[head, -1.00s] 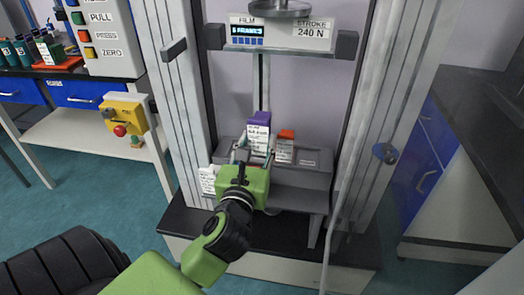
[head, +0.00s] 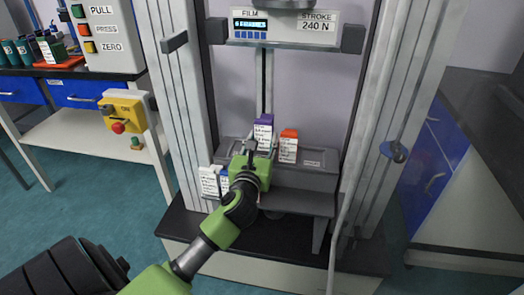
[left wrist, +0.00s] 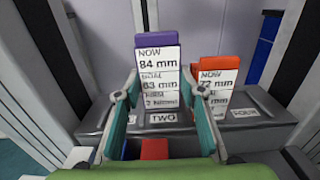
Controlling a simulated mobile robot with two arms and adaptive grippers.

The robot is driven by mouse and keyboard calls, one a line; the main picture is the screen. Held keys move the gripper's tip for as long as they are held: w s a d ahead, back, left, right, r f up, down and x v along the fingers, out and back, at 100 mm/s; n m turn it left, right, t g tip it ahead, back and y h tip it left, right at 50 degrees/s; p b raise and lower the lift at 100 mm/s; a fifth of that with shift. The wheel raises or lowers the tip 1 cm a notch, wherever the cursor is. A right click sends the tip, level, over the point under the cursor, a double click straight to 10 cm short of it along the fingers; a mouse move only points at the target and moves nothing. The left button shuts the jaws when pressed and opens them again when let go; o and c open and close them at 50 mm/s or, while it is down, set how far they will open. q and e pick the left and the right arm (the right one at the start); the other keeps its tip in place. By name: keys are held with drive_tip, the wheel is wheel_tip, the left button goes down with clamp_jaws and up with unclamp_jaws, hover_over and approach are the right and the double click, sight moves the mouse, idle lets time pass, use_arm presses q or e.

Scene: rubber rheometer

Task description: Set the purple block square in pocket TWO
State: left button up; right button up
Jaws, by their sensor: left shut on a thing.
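The purple block (head: 265,119) stands upright at the rear of the grey pocket fixture (head: 320,180), behind the label TWO (left wrist: 164,118) in the left wrist view. Its white label reads NOW 84 mm (left wrist: 156,62). My left gripper (head: 259,148) has a finger on each side of the block, shut on it. The fingers also show in the left wrist view (left wrist: 163,88). The block's foot is hidden, so I cannot tell how deep or square it sits. My right gripper is not in view.
An orange-red block (head: 289,134) marked 72 mm stands just right of the purple one. A blue block (head: 223,180) and a white-labelled block (head: 208,181) are at the fixture's left. Machine uprights flank the fixture; a display crosshead (head: 288,30) hangs above.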

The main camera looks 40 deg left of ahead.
sight(262, 147)
use_arm(q)
wheel_tip(262, 147, down, 2)
drive_tip(key=shift+f+b, duration=0.15)
drive_tip(key=shift+b, duration=0.5)
drive_tip(key=shift+f, duration=0.35)
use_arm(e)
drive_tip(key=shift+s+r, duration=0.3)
use_arm(q)
drive_tip(key=shift+f, duration=0.2)
drive_tip(key=o, duration=0.9)
drive_tip(key=shift+r, duration=0.1)
drive_tip(key=shift+r, duration=0.2)
drive_tip(key=v, duration=1.2)
drive_tip(key=shift+p, duration=0.3)
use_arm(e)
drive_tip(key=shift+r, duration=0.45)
